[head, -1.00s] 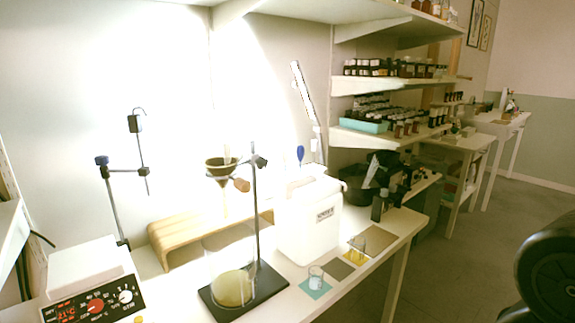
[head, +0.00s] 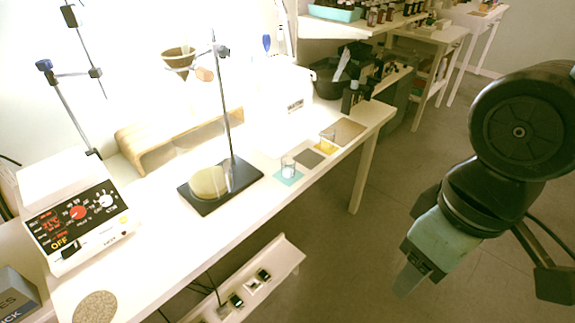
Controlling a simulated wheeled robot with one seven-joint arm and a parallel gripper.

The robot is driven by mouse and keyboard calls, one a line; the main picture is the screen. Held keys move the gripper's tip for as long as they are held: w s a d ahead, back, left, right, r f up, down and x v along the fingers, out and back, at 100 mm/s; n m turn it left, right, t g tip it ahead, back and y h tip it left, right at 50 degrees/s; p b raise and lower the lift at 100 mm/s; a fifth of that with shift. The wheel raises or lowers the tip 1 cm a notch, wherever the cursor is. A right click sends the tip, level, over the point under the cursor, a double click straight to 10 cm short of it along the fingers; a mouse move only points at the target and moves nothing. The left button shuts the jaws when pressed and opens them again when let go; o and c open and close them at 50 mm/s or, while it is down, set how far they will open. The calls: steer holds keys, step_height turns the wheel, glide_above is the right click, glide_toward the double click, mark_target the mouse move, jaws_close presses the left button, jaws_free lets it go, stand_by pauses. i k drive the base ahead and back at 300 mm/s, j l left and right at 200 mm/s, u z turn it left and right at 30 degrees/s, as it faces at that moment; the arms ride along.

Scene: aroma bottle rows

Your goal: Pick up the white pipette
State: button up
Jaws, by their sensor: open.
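My gripper (head: 408,284) hangs at the lower right of the head view, over the floor and well apart from the table. It has a teal body with grey fingers pointing down, is open, and nothing shows between the fingers. A slim white upright thing (head: 281,25) stands behind the white box at the table's back, cut off by the top edge. It may be the white pipette, but I cannot tell. A blue-bulbed thing (head: 266,42) stands just left of it.
The white table (head: 170,248) holds a hot plate with dials (head: 75,215), a black-based stand (head: 229,110) with a funnel (head: 178,58), a white box (head: 285,90), and small beakers on coloured mats (head: 289,169). A lower shelf (head: 285,265) sits below.

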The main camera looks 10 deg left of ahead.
mark_target(250, 45)
steer(key=i+u, duration=0.15)
steer(key=i, duration=0.3)
steer(key=i+l+u, duration=0.15)
steer(key=i, duration=0.25)
steer(key=i+l+u, duration=0.15)
steer(key=i, duration=0.3)
